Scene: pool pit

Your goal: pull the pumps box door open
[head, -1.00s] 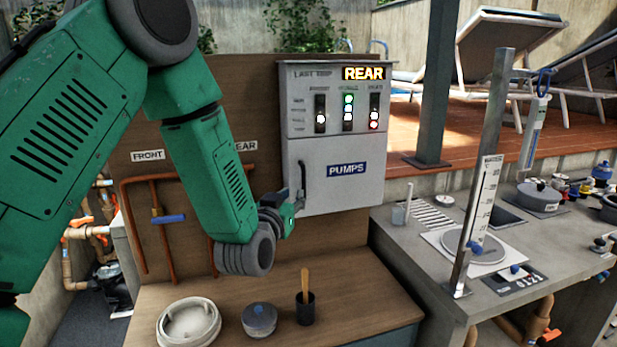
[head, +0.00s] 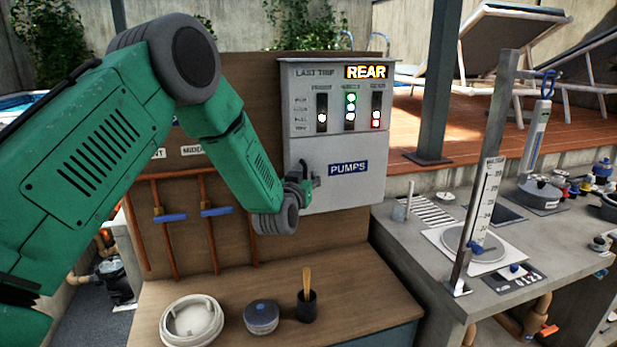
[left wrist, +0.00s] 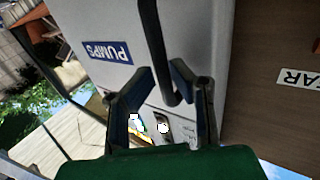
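The grey pumps box (head: 340,98) is mounted on a brown board. Its door (head: 345,193), labelled PUMPS, looks closed. My left gripper (head: 304,180) is at the door's left edge, where the handle is, and hides most of the handle. In the left wrist view, the door (left wrist: 95,25) fills the upper middle, and the dark bar handle (left wrist: 153,40) runs down between the two fingers of the left gripper (left wrist: 168,78). The fingers are apart, one on each side of the handle; I cannot tell whether they touch it. My right gripper is not in view.
Below the box a wooden counter (head: 360,285) holds a white ring (head: 192,322), a grey jar (head: 261,317) and a dark cup (head: 306,307). Copper pipes with blue valves (head: 170,218) are on the board. A grey bench (head: 420,255) with instruments stands at the right.

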